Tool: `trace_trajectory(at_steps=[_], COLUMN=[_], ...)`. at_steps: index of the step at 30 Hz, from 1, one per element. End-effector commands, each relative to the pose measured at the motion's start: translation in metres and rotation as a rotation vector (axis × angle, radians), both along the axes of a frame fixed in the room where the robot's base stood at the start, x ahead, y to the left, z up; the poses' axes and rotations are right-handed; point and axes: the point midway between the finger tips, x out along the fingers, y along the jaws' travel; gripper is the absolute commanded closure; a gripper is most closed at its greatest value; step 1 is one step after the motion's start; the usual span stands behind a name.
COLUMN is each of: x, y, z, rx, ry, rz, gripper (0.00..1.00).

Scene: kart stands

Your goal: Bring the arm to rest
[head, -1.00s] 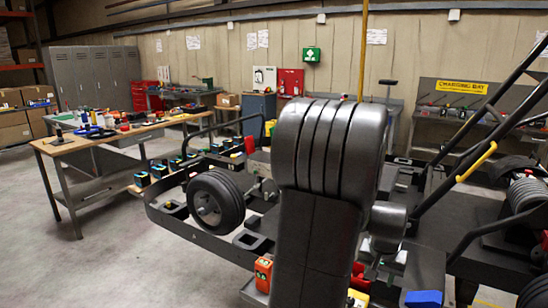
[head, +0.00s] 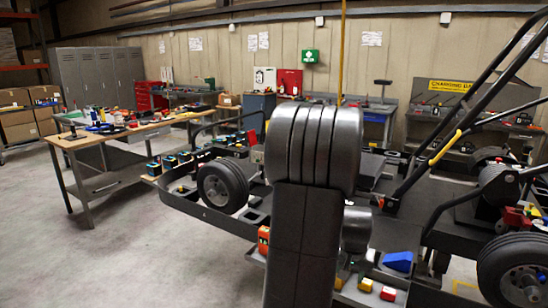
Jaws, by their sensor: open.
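My arm (head: 305,210) stands upright in the middle of the head view, a dark link with a thick ribbed joint at its top. It hides part of the kart behind it. My gripper is not in view, so I cannot see its jaws or anything near them.
A kart frame with a wheel (head: 222,187) fills the middle and right. A second wheel (head: 514,272) is at lower right. A workbench (head: 85,143) stands left; the left floor is clear.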

Motion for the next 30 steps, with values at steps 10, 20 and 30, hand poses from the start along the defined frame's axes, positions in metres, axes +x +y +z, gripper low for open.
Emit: trace_trajectory(at_steps=[10, 20, 30], x=[0.028, 0.038, 0.038], y=[0.06, 0.087, 0.088], z=[-0.022, -0.032, -0.033], rx=[-0.001, -0.002, -0.001], ry=[0.003, 0.0, 0.001], rz=[0.125, 0.177, 0.179], gripper=[0.59, 0.59, 0.59])
